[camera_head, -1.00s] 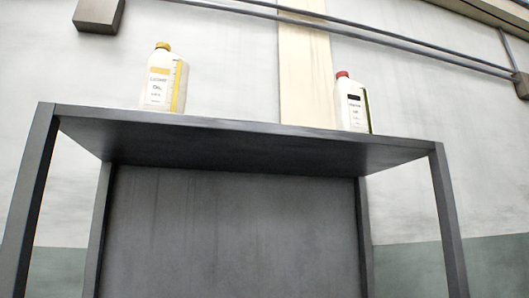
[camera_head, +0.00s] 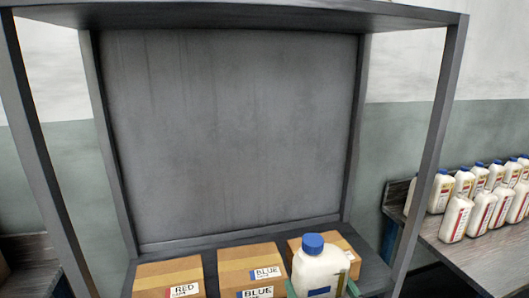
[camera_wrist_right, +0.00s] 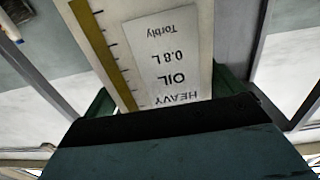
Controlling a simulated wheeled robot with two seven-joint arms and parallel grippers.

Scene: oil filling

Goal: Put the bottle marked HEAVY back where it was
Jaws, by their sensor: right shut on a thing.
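A white bottle with a blue cap (camera_head: 318,268) is low in the head view, in front of the boxes on the shelf. My right gripper (camera_head: 321,290) is shut on it; green finger parts show at both sides of the bottle. In the right wrist view the bottle's label (camera_wrist_right: 172,60) fills the middle and reads HEAVY OIL 0.8 L, upside down. The fingers of my right gripper (camera_wrist_right: 165,100) are on either side of it there. The bottle's lower part is cut off in the head view. My left gripper is not in view.
A dark metal rack (camera_head: 92,130) has a high top shelf and a lower shelf (camera_head: 215,245). Cardboard boxes marked RED (camera_head: 168,275) and BLUE (camera_head: 250,268) stand on the lower shelf. Many white blue-capped bottles (camera_head: 482,208) stand on a table (camera_head: 470,262) at the right.

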